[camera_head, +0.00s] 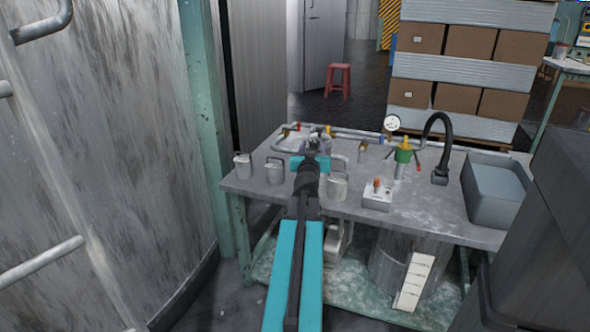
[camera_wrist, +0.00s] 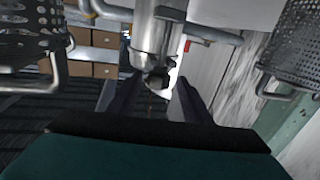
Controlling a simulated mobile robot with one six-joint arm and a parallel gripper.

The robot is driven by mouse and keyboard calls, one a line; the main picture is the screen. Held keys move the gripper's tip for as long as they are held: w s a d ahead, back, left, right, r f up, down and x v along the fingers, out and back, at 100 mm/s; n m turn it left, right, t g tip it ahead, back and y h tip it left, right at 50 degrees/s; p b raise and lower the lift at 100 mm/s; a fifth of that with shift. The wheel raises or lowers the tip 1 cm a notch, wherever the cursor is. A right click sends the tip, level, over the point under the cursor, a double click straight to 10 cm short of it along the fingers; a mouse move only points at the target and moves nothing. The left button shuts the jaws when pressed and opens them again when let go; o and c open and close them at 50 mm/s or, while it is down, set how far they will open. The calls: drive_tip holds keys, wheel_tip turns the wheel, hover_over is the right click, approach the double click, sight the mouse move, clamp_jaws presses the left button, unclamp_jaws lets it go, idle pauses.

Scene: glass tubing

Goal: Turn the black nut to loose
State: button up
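The black nut (camera_wrist: 157,78) sits at the end of a grey metal pipe fitting (camera_wrist: 157,30) in the wrist view. My gripper (camera_wrist: 150,84) is open, with one dark finger on each side of the nut. A gap shows between the left finger and the nut. The right finger is close to the nut, and I cannot tell if they touch. In the head view my gripper (camera_head: 313,146) is over the back left of the workbench (camera_head: 335,203), by the piping. My arm and gripper hide the nut there.
Metal canisters (camera_head: 243,167) stand left of my arm, and another canister (camera_head: 338,187) stands right of it. A gauge (camera_head: 392,123), a green-yellow valve (camera_head: 404,152), a black curved hose (camera_head: 440,140) and a grey basin (camera_head: 497,188) are farther right. Perforated baskets (camera_wrist: 285,50) flank the fitting.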

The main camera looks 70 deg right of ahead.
drive_tip(key=shift+w+a+m+g+h+b, duration=0.15)
drive_tip(key=shift+m+g+b, duration=0.45)
drive_tip(key=shift+b, duration=1.75)
drive_tip(key=shift+m+g+h+b, duration=0.25)
drive_tip(key=shift+g+b, duration=0.55)
drive_tip(key=shift+b, duration=1.5)
drive_tip(key=m+g+b, duration=0.2)
drive_tip(key=b, duration=0.2)
drive_tip(key=shift+w+r+g, duration=0.1)
drive_tip(key=shift+w+g, duration=0.05)
drive_tip(key=shift+g, duration=0.25)
drive_tip(key=shift+a+r, duration=0.15)
drive_tip(key=shift+a, duration=0.25)
drive_tip(key=a, duration=1.1)
drive_tip(key=shift+w, duration=0.2)
drive_tip(key=a+b, duration=0.1)
drive_tip(key=b, duration=0.1)
drive_tip(key=shift+b, duration=0.3)
drive_tip(key=shift+a+b, duration=0.4)
drive_tip(key=shift+b, duration=0.45)
